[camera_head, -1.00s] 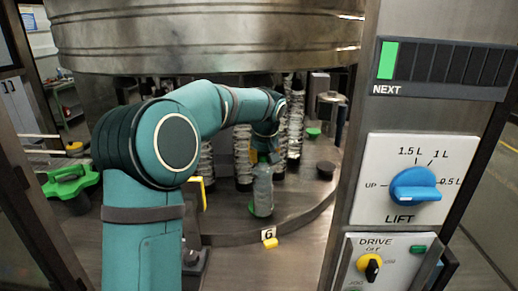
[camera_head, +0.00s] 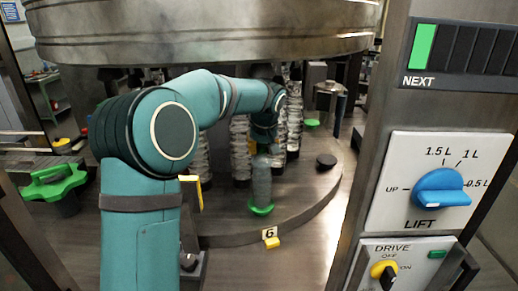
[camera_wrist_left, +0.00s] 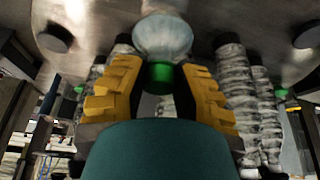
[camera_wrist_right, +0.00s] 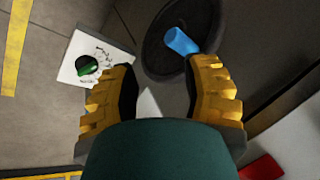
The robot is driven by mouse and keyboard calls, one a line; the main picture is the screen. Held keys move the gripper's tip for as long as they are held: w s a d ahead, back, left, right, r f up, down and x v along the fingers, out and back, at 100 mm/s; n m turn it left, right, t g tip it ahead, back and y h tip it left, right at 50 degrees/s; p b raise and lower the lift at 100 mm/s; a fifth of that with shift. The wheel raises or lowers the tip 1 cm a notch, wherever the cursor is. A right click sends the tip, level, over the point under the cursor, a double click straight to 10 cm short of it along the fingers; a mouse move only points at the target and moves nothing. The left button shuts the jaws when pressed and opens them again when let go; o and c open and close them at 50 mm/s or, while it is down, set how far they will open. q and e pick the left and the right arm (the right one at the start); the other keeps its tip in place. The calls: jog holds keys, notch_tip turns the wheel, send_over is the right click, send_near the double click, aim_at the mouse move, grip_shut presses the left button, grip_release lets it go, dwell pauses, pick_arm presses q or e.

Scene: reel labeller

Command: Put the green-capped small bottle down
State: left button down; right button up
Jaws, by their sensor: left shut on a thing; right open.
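The small clear bottle (camera_head: 261,184) is upright at the front of the round metal platform (camera_head: 225,222). Its base is over a green disc (camera_head: 262,209); I cannot tell whether it touches. My left gripper (camera_head: 264,147) is above it and shut on its top end. In the left wrist view the green cap (camera_wrist_left: 160,73) is between the yellow fingers of my left gripper (camera_wrist_left: 161,80), with the bottle body (camera_wrist_left: 162,38) beyond. My right gripper (camera_wrist_right: 163,72) shows only in the right wrist view, open and empty.
Taller clear ribbed columns (camera_head: 240,150) stand close behind the bottle. A "G" label (camera_head: 270,232) and yellow tab (camera_head: 272,243) mark the platform's front edge. A dark puck (camera_head: 326,161) sits to the right. The control panel (camera_head: 405,205) fills the right. A large drum (camera_head: 200,35) hangs overhead.

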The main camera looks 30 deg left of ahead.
pick_arm(q)
jog(key=shift+s+a, duration=0.2)
jog(key=shift+w+d, duration=0.1)
jog(key=shift+d, duration=0.1)
jog(key=shift+f, duration=0.15)
jog(key=c, duration=0.9)
grip_release()
jog(key=shift+o, duration=0.2)
jog(key=shift+a, duration=0.1)
